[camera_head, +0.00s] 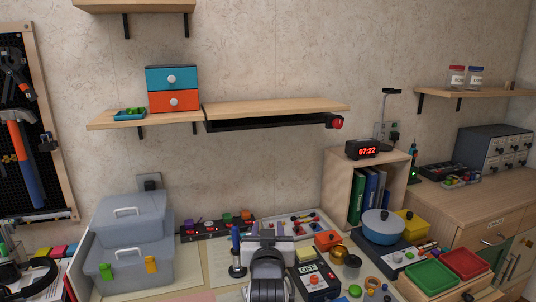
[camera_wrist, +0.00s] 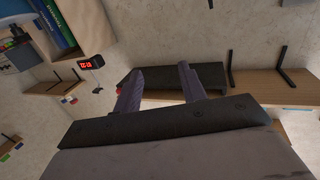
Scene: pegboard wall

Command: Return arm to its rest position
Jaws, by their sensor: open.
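My gripper (camera_wrist: 160,74) shows in the wrist view with its two fingers spread apart and nothing between them. Beyond the fingers are the wall and the wooden wall shelf (camera_wrist: 160,103) with a dark bar along it. In the head view my arm stands at the bottom middle, in front of the workbench, and hides part of the items behind it. The fingertips cannot be made out there. No object is held.
The wall shelf (camera_head: 270,107) carries a blue and orange drawer box (camera_head: 172,89). A grey toolbox (camera_head: 125,262) stands at left. A blue pot (camera_head: 383,228), a digital clock (camera_head: 362,149), a green tray (camera_head: 431,275) and a red tray (camera_head: 466,263) crowd the right. The air above the bench is clear.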

